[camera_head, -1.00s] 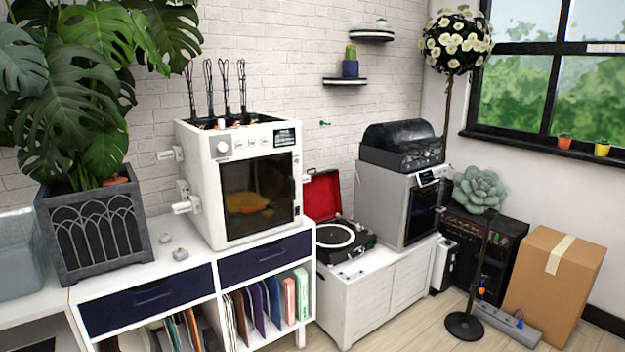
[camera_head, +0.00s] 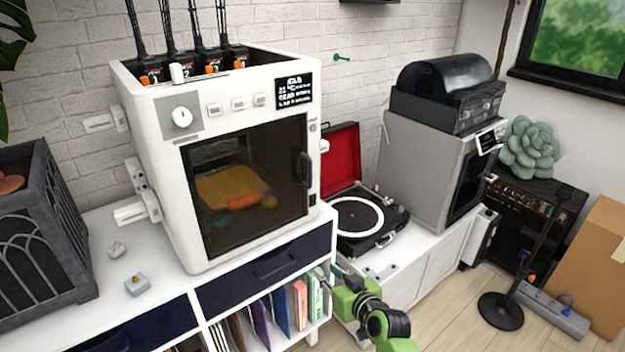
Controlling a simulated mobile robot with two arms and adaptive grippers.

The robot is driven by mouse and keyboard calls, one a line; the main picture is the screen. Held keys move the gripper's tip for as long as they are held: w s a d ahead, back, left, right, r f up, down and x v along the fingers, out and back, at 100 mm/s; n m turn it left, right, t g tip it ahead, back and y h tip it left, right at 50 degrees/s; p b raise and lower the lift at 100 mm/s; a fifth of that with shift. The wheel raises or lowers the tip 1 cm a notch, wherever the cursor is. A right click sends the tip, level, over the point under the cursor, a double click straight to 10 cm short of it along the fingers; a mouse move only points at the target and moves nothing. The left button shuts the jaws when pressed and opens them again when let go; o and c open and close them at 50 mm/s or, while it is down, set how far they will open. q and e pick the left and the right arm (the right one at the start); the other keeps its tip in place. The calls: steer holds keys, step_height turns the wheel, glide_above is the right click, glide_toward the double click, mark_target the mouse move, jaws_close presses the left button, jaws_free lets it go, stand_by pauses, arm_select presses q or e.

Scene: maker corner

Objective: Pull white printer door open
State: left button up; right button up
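The white printer (camera_head: 160,190) stands on the white shelf unit, left of centre. Its dark glass door (camera_head: 268,165) looks shut, with an orange and yellow shape dimly visible behind it. A dark upright handle (camera_head: 305,169) is on the door's right edge. My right gripper (camera_head: 326,274), on a green arm, is low in front of the shelf unit, below and right of the door. It is apart from the handle. Its fingers are small and blend with the background, so their opening is unclear. My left gripper is not in view.
A record player (camera_head: 372,245) with a raised red-lined lid stands right of the printer, and a grey machine (camera_head: 415,180) is beyond it. A planter (camera_head: 45,225) stands at left. Small grey pieces (camera_head: 137,284) lie on the shelf top (camera_head: 165,265).

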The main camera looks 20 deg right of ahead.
step_height(320, 180, up, 9)
steer(key=w+d+t, duration=0.1)
steer(key=w+t, duration=0.1)
steer(key=n+t+y, duration=0.1)
steer(key=t, duration=0.1)
glide_toward(311, 174)
steer(key=w, duration=0.4)
steer(key=w+a, duration=0.1)
steer(key=w, duration=0.2)
steer(key=shift+w+a, duration=0.1)
steer(key=shift+w, duration=0.05)
steer(key=shift+w+a+p, duration=0.15)
steer(key=shift+w+p, duration=0.15)
steer(key=shift+w, duration=0.55)
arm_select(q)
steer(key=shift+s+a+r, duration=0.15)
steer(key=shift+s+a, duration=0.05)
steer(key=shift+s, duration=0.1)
arm_select(e)
steer(key=shift+f, duration=0.1)
jaws_close()
